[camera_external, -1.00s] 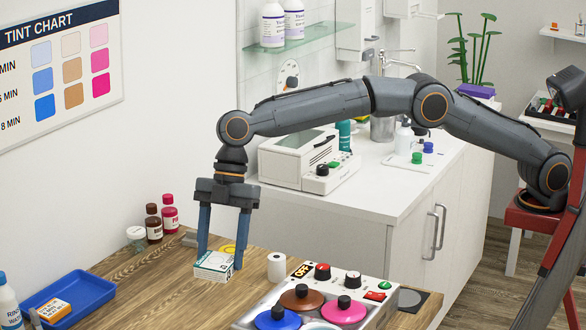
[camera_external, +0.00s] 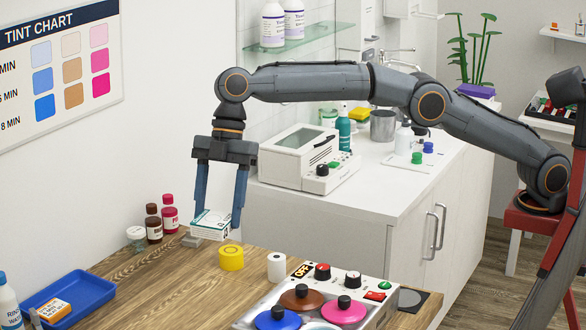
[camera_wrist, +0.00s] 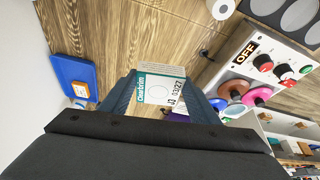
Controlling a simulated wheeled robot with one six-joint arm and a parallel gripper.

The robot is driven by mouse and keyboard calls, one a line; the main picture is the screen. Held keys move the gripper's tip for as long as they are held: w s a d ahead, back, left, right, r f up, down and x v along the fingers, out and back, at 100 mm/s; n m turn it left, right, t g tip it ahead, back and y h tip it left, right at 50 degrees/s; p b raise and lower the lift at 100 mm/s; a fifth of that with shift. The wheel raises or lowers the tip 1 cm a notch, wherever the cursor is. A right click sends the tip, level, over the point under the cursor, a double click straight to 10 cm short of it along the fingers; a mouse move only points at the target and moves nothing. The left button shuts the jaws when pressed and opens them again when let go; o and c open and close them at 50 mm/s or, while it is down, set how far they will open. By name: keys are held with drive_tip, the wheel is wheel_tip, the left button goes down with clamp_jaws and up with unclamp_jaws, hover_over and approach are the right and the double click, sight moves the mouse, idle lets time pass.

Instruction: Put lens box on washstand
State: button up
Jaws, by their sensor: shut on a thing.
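The lens box is a small white and teal box (camera_external: 212,224), held by my gripper (camera_external: 215,218) above the wooden table. My gripper is shut on it, one finger on each side. In the wrist view the box (camera_wrist: 161,88) sits between the fingers, with printed text on its face. The washstand is the white cabinet with a pale top (camera_external: 398,188), to the right of and behind the gripper. Part of the washstand is hidden behind my arm.
A white machine (camera_external: 300,158), a teal bottle (camera_external: 343,132) and a metal cup (camera_external: 383,126) stand on the washstand. The table holds a yellow tape roll (camera_external: 231,258), a tint machine (camera_external: 325,300), a blue tray (camera_external: 88,290) and small bottles (camera_external: 153,224). The washstand's front top looks clear.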

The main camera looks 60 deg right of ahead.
drive_tip(key=w+d+m+p, duration=0.15)
drive_tip(key=w+d, duration=0.45)
drive_tip(key=d, duration=1.7)
drive_tip(key=w+d+n+p, duration=0.15)
drive_tip(key=w+d, duration=0.45)
drive_tip(key=d, duration=1.7)
drive_tip(key=s+d+m+p, duration=0.1)
drive_tip(key=s+d, duration=0.6)
drive_tip(key=d, duration=0.4)
drive_tip(key=s+d+p, duration=0.1)
drive_tip(key=s+d, duration=0.5)
drive_tip(key=d, duration=0.5)
drive_tip(key=s+d+m+p, duration=0.1)
drive_tip(key=s+d+p, duration=0.1)
drive_tip(key=s+d, duration=0.7)
drive_tip(key=shift+t, duration=0.4)
drive_tip(key=f, duration=0.4)
drive_tip(key=w+d+f, duration=0.1)
drive_tip(key=f, duration=0.2)
drive_tip(key=d+f+p, duration=0.1)
drive_tip(key=f, duration=0.3)
drive_tip(key=shift+w+d+f, duration=0.2)
drive_tip(key=shift+w+f, duration=0.1)
drive_tip(key=shift+w, duration=0.05)
drive_tip(key=shift+f+p, duration=0.65)
drive_tip(key=shift+f, duration=1.9)
drive_tip(key=shift+f, duration=0.15)
